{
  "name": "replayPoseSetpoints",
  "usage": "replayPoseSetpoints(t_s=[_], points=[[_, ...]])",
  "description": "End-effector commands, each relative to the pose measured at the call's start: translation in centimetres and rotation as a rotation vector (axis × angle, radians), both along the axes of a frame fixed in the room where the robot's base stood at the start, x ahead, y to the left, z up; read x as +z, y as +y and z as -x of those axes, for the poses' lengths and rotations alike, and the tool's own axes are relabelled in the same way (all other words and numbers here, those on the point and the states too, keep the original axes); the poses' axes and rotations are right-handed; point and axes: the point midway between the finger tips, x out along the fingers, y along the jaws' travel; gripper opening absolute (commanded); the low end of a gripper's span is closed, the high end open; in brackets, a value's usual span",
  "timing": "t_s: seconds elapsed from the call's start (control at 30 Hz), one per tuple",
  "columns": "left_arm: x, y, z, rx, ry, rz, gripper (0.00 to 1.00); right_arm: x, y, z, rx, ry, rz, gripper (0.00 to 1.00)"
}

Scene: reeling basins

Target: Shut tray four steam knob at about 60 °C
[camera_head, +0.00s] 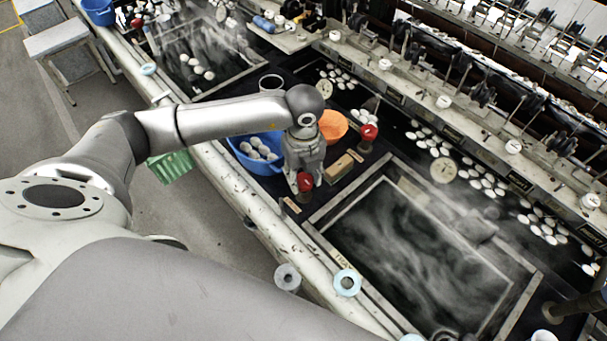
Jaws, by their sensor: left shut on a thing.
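My left gripper (304,168) points down at the near edge of the steaming tray (318,217). It is shut on a red knob (305,183) at its fingertips; the fingers partly hide the knob's stem. A second red knob (369,132) stands apart, farther back and to the right. A round pale dial (443,169) lies behind the tray; its reading is too small to tell. The tray holds dark water with pale steam over it. Lettering on the tray's front edge is too small to read fully.
A blue basin (240,156) with pale cocoons sits left of my gripper, an orange bowl (333,125) behind it. A small box (341,166) stands close on the right. White and blue rings (347,282) lie on the front ledge. Reeling machinery lines the back.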

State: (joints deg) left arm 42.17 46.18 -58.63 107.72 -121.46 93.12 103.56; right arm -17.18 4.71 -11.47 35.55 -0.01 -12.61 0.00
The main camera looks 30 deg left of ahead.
Motion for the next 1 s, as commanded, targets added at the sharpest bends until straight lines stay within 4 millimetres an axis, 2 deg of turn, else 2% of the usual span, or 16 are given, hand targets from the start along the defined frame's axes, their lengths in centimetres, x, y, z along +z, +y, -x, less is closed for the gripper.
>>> replayPoseSetpoints(t_s=[0.27,0.7,1.0], points=[[-0.3,0.0,-0.1,-0.158,-0.003,0.000,0.16,-2.2,0.1,0.0,-0.001,0.000,-0.001,0.61],[-0.3,-0.1,-0.2,-0.528,-0.005,-0.001,0.16,-6.4,0.4,0.0,-0.002,0.000,-0.004,0.61],[-0.1,-0.2,-0.2,-0.700,-0.004,0.000,0.16,-8.1,0.4,0.0,-0.002,0.000,-0.004,0.61]])
